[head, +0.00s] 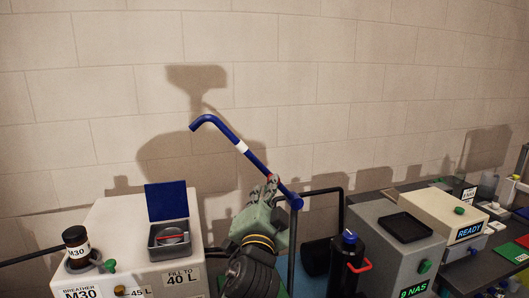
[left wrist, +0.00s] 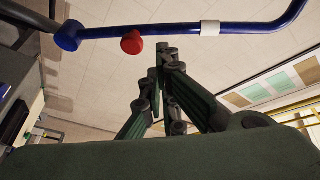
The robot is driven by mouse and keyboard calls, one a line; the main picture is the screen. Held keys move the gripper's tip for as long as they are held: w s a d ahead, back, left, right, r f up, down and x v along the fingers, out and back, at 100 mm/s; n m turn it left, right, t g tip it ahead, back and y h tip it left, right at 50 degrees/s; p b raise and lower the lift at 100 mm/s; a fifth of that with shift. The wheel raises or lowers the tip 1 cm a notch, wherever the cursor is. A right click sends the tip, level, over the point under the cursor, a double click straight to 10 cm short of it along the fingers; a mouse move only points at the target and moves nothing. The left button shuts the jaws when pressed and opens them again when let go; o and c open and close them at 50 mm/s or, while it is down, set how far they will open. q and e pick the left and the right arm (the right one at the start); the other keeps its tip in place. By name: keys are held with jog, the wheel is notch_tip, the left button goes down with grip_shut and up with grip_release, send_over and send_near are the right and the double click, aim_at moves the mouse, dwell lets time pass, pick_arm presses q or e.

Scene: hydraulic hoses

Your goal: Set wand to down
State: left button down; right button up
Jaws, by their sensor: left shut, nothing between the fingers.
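The wand (head: 222,128) is a blue tube with a hooked upper end and a white band. It is tilted, rising to the left from a blue joint (head: 296,203) at its lower right end. My left gripper (head: 271,182) is shut and empty, close to the lower part of the wand; the head view does not show clearly whether they touch. In the left wrist view the wand (left wrist: 150,30) crosses above the shut fingertips (left wrist: 160,48), with a gap in the picture. A red knob (left wrist: 131,43) sits beside the wand there. My right gripper is not in view.
A white box marked 40 L (head: 130,240) stands at the left, with an open blue-lidded compartment (head: 167,203) and a dark-capped breather (head: 76,244). A grey unit with a black tray (head: 405,227) and a READY box (head: 440,215) stand right. A dark bottle with a red handle (head: 347,265) is near the gripper.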

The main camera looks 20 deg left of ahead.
pick_arm(q)
notch_tip(320, 180, up, 6)
jog(key=w+d+m+t, duration=0.1)
jog(key=p+x, duration=0.4)
jog(key=x, duration=0.5)
jog(key=a+f+p, duration=0.2)
jog(key=a, duration=0.1)
jog(key=shift+s+f, duration=0.25)
jog(key=shift+s, duration=0.15)
jog(key=shift+d, duration=0.15)
jog(key=shift+f, duration=0.1)
